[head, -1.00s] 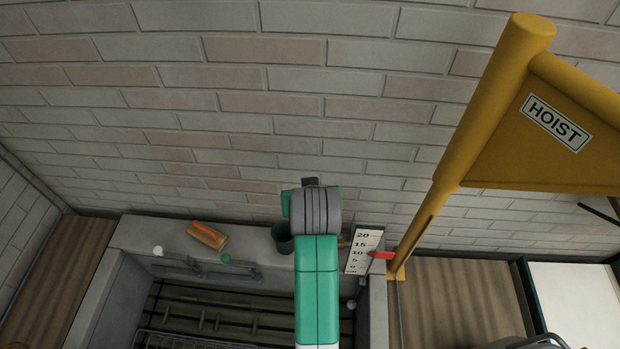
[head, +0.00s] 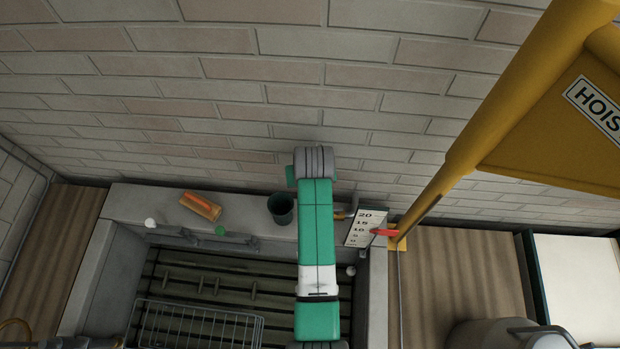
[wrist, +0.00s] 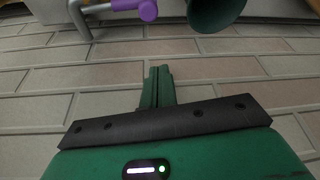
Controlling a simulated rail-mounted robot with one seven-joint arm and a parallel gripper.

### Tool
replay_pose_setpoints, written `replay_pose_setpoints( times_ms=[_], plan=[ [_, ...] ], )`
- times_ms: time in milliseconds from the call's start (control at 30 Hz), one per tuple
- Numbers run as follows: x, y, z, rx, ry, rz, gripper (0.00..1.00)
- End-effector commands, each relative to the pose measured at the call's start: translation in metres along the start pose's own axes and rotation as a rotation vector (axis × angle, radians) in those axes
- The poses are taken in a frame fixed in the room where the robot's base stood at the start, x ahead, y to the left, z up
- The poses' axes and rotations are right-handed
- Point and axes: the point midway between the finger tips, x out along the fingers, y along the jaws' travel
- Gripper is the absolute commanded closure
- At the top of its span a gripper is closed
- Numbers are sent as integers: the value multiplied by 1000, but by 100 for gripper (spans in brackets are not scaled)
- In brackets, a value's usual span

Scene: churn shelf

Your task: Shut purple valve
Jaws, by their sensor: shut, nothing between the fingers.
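The purple valve (wrist: 148,10) shows at the top edge of the wrist view as a purple handle end on a grey metal rod, partly cut off by the frame. Whether it is open or shut I cannot tell. My gripper (wrist: 157,72) points up the wrist view with its green fingers together and empty. Its tips lie just below the purple handle in the picture, apart from it. In the head view my arm covers the area beside the gauge, and I make out neither the gripper nor the purple handle there.
A dark green cup (head: 281,208) stands on the stone ledge (head: 165,203) and also shows in the wrist view (wrist: 215,14). An orange-topped block (head: 201,206) lies left of it. A level gauge (head: 362,230) and a yellow hoist (head: 470,140) stand right of my arm.

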Motion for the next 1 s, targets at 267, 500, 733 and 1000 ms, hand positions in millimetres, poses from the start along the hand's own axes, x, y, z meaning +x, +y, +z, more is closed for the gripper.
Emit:
replay_pose_setpoints(
  times_ms=[267, 500, 733, 1000],
  plan=[
    [46, 0, 8, 2, -2, -1, 100],
    [41, 0, 35, 1, 1, 0, 100],
    [42, 0, 39, 1, 1, 0, 100],
    [41, -4, 39, -15, 1, -6, 100]
  ],
)
